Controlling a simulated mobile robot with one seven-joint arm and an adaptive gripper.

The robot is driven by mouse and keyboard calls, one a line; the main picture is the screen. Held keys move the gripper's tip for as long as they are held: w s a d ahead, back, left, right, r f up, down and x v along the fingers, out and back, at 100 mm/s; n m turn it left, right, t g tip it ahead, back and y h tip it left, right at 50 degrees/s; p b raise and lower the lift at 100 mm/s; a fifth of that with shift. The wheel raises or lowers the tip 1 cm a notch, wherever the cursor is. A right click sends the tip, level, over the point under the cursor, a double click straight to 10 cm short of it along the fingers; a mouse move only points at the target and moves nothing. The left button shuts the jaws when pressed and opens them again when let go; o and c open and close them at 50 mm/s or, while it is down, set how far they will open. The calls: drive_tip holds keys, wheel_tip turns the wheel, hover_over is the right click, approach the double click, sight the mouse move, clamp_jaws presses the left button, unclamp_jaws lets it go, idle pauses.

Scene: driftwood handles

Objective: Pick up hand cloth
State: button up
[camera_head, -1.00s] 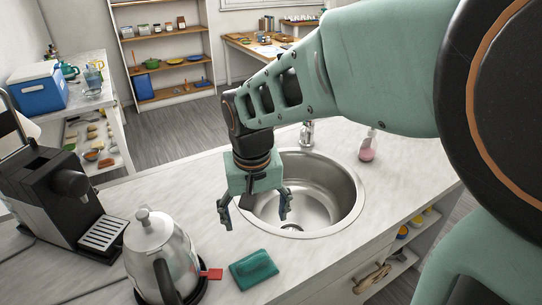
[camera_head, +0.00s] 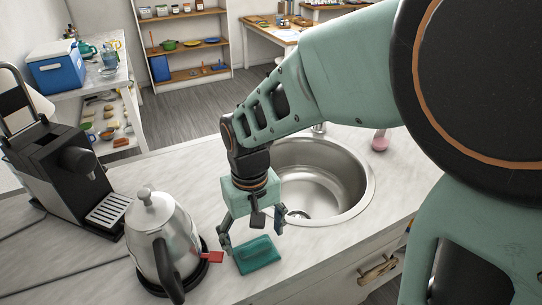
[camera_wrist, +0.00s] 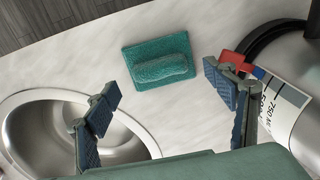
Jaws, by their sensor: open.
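The hand cloth (camera_head: 257,254) is a folded teal cloth lying on the pale countertop, between the kettle and the sink. In the wrist view the cloth (camera_wrist: 160,61) lies flat with a raised rounded fold on top, fully in sight. My gripper (camera_head: 251,240) is open and empty, pointing down just above and behind the cloth in the head view. In the wrist view its two fingers (camera_wrist: 165,105) stand wide apart, with the cloth beyond the gap between their tips. I see no contact with the cloth.
A steel kettle (camera_head: 160,235) on a dark base with a red tab (camera_head: 212,258) stands close left of the cloth. The sink (camera_head: 330,180) opens behind and right. A black coffee machine (camera_head: 65,175) stands far left. The counter's front edge is near the cloth.

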sight(256, 246)
wheel_tip(256, 246, down, 4)
drive_tip(key=shift+r, duration=0.1)
drive_tip(key=shift+s+d, duration=0.15)
drive_tip(key=shift+s, duration=0.05)
drive_tip(key=c, duration=1.2)
